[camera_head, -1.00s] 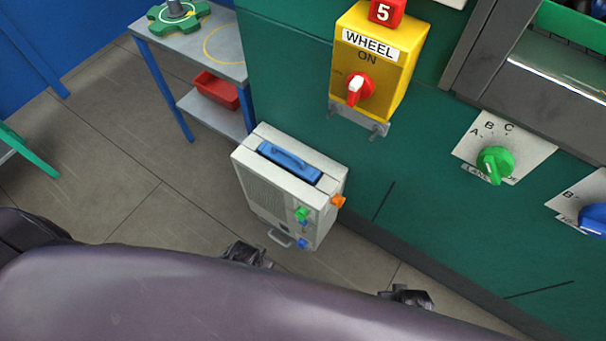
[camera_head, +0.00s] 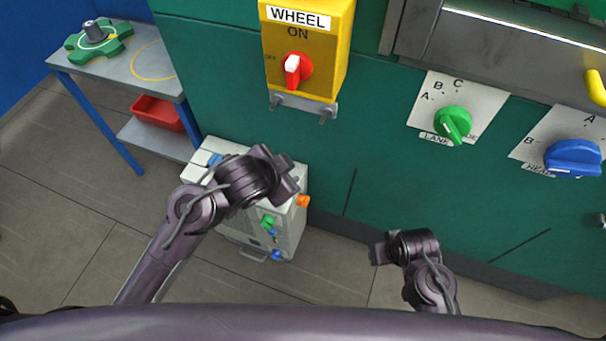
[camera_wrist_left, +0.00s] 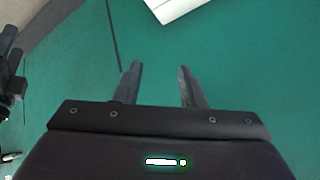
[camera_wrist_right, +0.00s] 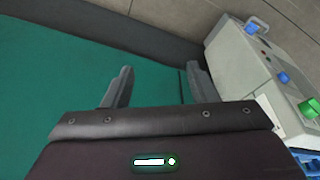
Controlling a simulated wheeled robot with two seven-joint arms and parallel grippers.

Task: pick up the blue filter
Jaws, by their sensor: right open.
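The blue filter (camera_head: 213,159) sits in the top of a light grey box (camera_head: 243,227) on the floor. In the head view my left arm and gripper hide most of it. My left gripper (camera_head: 277,172) is above the box, in front of the green wall. In the left wrist view its fingers (camera_wrist_left: 160,85) are apart with nothing between them. My right gripper (camera_head: 382,252) is right of the box, low by the green wall. In the right wrist view its fingers (camera_wrist_right: 160,85) are apart and empty, and the box stands to their right.
The box has an orange knob (camera_head: 303,201), a green knob (camera_head: 268,221) and a blue knob (camera_head: 276,255). A yellow switch box (camera_head: 308,50) and dial plates are on the green wall. A grey table (camera_head: 130,75) with a red bin (camera_head: 158,113) stands left. Floor is clear at left.

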